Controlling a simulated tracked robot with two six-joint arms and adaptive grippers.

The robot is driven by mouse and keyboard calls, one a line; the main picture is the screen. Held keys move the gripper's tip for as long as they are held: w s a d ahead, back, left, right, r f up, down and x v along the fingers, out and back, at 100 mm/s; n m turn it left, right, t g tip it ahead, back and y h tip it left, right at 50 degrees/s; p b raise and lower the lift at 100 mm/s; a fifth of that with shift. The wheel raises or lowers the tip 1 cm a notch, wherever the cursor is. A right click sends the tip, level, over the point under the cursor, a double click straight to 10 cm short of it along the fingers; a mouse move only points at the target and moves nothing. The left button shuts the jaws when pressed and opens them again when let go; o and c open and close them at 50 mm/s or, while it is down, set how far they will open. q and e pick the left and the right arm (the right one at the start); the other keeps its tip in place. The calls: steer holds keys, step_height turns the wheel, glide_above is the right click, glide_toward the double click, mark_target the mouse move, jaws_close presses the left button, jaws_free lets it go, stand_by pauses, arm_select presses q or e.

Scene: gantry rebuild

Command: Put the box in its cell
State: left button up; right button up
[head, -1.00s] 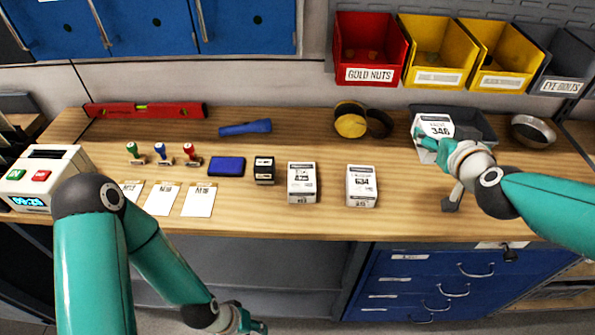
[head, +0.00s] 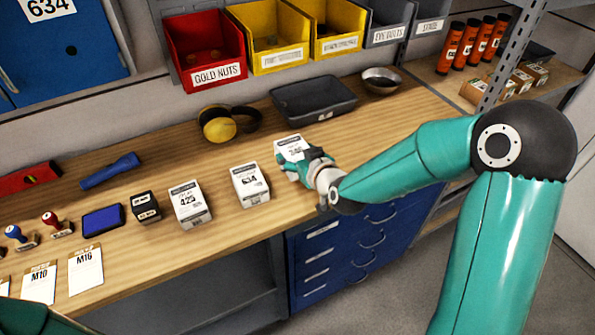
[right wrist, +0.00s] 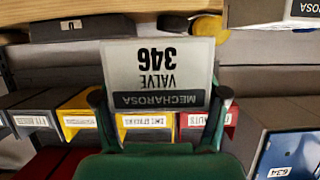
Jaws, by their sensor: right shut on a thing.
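My right gripper (head: 312,168) is shut on a white box (head: 289,147) at the bench's right part, in front of the black tray. In the right wrist view the box (right wrist: 158,75) fills the middle between the two fingers, its print upside down: "346", "VALVE", "MECHAROSA". Whether it touches the bench is hard to tell. Two similar white boxes stand on the bench, one marked 429 (head: 189,205) and one marked 634 (head: 250,185). A blue cabinet door (head: 60,60) at the upper left bears a 634 label. My left gripper is out of view.
A black tray (head: 335,109) and a metal bowl (head: 381,82) lie behind the held box. Red (head: 207,52) and yellow (head: 270,40) bins hang on the wall above. Yellow earmuffs (head: 217,127) lie near the wall. Orange cylinders (head: 450,48) stand on the right shelf.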

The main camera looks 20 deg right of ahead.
step_height(320, 180, down, 6)
steer(key=shift+r, duration=0.1)
stand_by(0.4)
steer(key=o, duration=1.5)
steer(key=shift+o, duration=0.2)
steer(key=shift+s, duration=0.15)
